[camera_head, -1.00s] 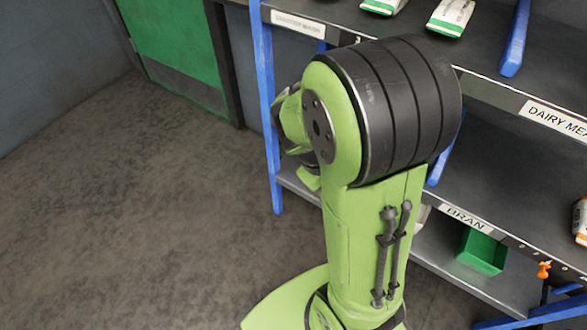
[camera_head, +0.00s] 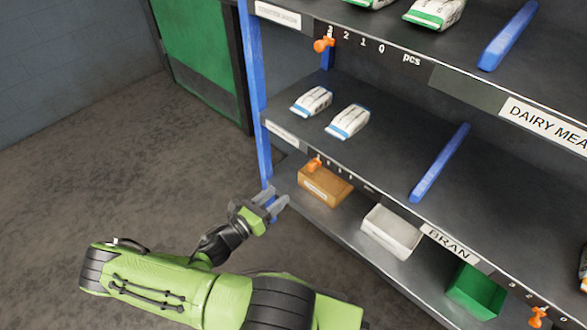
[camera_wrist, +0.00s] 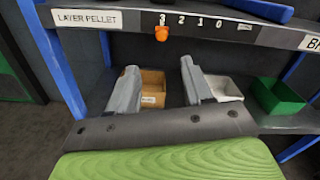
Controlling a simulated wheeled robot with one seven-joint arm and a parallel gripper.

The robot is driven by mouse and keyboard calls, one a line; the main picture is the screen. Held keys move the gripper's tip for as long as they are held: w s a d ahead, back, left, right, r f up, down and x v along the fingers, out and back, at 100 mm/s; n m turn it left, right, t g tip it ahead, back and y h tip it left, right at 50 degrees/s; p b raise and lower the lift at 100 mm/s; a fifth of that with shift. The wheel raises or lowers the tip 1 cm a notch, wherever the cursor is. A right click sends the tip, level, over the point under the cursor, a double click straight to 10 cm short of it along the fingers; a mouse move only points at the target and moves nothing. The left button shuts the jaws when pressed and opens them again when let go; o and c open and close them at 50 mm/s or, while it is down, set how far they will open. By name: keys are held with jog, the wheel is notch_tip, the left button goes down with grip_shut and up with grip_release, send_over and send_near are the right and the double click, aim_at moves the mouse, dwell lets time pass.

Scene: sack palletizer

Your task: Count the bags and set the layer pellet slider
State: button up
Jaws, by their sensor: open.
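The layer pellet label (camera_wrist: 87,19) reads clearly in the wrist view, on a shelf edge with a 3-2-1-0 scale. The orange slider (camera_wrist: 161,34) hangs at the 3; the head view also shows it (camera_head: 316,163). Two white bags with blue ends, a left bag (camera_head: 312,100) and a right bag (camera_head: 347,121), lie on the shelf above that slider. The wrist view does not show them. My gripper (camera_head: 278,199) is open and empty, lower than this shelf edge and by the blue left post. Its two fingers (camera_wrist: 160,86) appear below the slider in the wrist view.
On the bottom shelf stand a brown box (camera_head: 324,186), a white box (camera_head: 391,232) and a green box (camera_head: 476,292). A blue divider (camera_head: 440,163) bounds the bags' bay on the right. Another orange slider (camera_head: 323,44) is on the shelf edge above. The floor at left is clear.

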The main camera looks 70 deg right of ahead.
aim_at(310, 169)
jog(key=b+x, duration=0.3)
jog(key=x, duration=1.1)
jog(key=shift+s+d, duration=0.2)
jog(key=shift+s, duration=0.1)
jog(key=shift+s+d, duration=0.2)
jog(key=shift+d, duration=0.3)
grip_shut()
